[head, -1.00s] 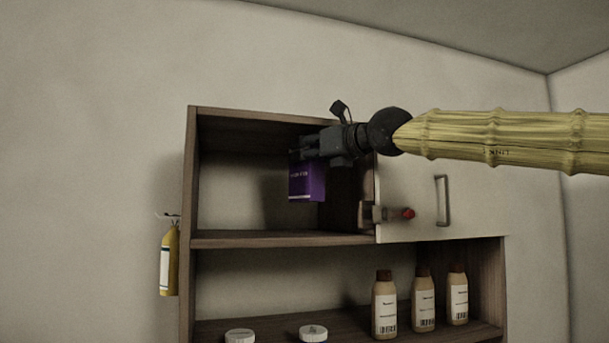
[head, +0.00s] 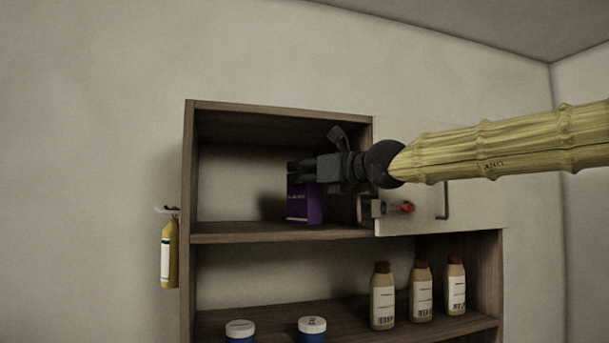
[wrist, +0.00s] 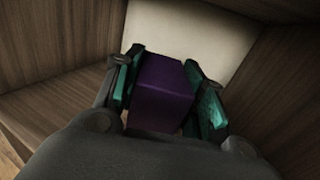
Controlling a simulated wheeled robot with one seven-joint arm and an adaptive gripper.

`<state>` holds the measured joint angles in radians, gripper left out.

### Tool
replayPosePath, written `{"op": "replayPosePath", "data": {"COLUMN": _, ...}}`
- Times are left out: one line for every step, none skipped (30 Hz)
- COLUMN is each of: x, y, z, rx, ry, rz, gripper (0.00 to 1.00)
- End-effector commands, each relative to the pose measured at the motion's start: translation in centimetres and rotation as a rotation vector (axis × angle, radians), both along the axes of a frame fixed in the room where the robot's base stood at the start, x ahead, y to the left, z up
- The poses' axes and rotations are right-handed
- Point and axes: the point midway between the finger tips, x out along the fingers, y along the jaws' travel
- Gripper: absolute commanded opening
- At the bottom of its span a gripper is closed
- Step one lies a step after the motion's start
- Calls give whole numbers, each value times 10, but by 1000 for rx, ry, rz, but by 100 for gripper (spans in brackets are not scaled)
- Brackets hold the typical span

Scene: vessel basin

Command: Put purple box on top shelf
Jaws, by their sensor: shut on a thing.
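The purple box (head: 304,203) is inside the open top compartment of the wooden cabinet, upright, with its lower edge close to the top shelf (head: 270,235). I cannot tell for sure whether it touches the shelf board. My gripper (head: 302,172) reaches in from the right and is shut on the upper part of the box. In the wrist view the purple box (wrist: 163,92) sits between the two teal-padded fingers, and the palm hides its near end.
A pale door (head: 418,212) with a handle and a red-tipped latch (head: 405,208) is right of the opening. Bottles (head: 383,297) and white-lidded jars (head: 312,328) stand on the lower shelf. The compartment's left side is free.

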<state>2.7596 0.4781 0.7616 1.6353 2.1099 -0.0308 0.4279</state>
Motion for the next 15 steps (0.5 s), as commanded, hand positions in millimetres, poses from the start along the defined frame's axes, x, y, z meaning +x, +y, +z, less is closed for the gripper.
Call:
{"op": "replayPosePath", "data": {"x": 1, "y": 1, "z": 3, "rx": 0, "ry": 0, "rz": 1, "gripper": 7}}
{"op": "replayPosePath", "data": {"x": 2, "y": 1, "z": 1, "rx": 0, "ry": 0, "rz": 1, "gripper": 7}}
{"op": "replayPosePath", "data": {"x": 2, "y": 1, "z": -1, "rx": 0, "ry": 0, "rz": 1, "gripper": 7}}
{"op": "replayPosePath", "data": {"x": 3, "y": 2, "z": -2, "rx": 0, "ry": 0, "rz": 1, "gripper": 7}}
{"op": "replayPosePath", "data": {"x": 3, "y": 2, "z": -4, "rx": 0, "ry": 0, "rz": 1, "gripper": 7}}
{"op": "replayPosePath", "data": {"x": 3, "y": 2, "z": -5, "rx": 1, "ry": -1, "rz": 1, "gripper": 7}}
{"op": "replayPosePath", "data": {"x": 3, "y": 2, "z": -5, "rx": 1, "ry": -1, "rz": 1, "gripper": 7}}
{"op": "replayPosePath", "data": {"x": 3, "y": 2, "z": -6, "rx": 1, "ry": -1, "rz": 1, "gripper": 7}}
{"op": "replayPosePath", "data": {"x": 3, "y": 2, "z": -6, "rx": 1, "ry": -1, "rz": 1, "gripper": 7}}
{"op": "replayPosePath", "data": {"x": 3, "y": 2, "z": -6, "rx": 1, "ry": 0, "rz": 1, "gripper": 7}}
{"op": "replayPosePath", "data": {"x": 3, "y": 2, "z": -6, "rx": 1, "ry": 0, "rz": 1, "gripper": 7}}
{"op": "replayPosePath", "data": {"x": 4, "y": 2, "z": -6, "rx": 1, "ry": 0, "rz": 1, "gripper": 7}}
{"op": "replayPosePath", "data": {"x": 4, "y": 2, "z": -6, "rx": 1, "ry": 0, "rz": 1, "gripper": 7}}
{"op": "replayPosePath", "data": {"x": 4, "y": 2, "z": -6, "rx": 1, "ry": 0, "rz": 1, "gripper": 7}}
{"op": "replayPosePath", "data": {"x": 4, "y": 2, "z": -7, "rx": 1, "ry": 0, "rz": 1, "gripper": 7}}
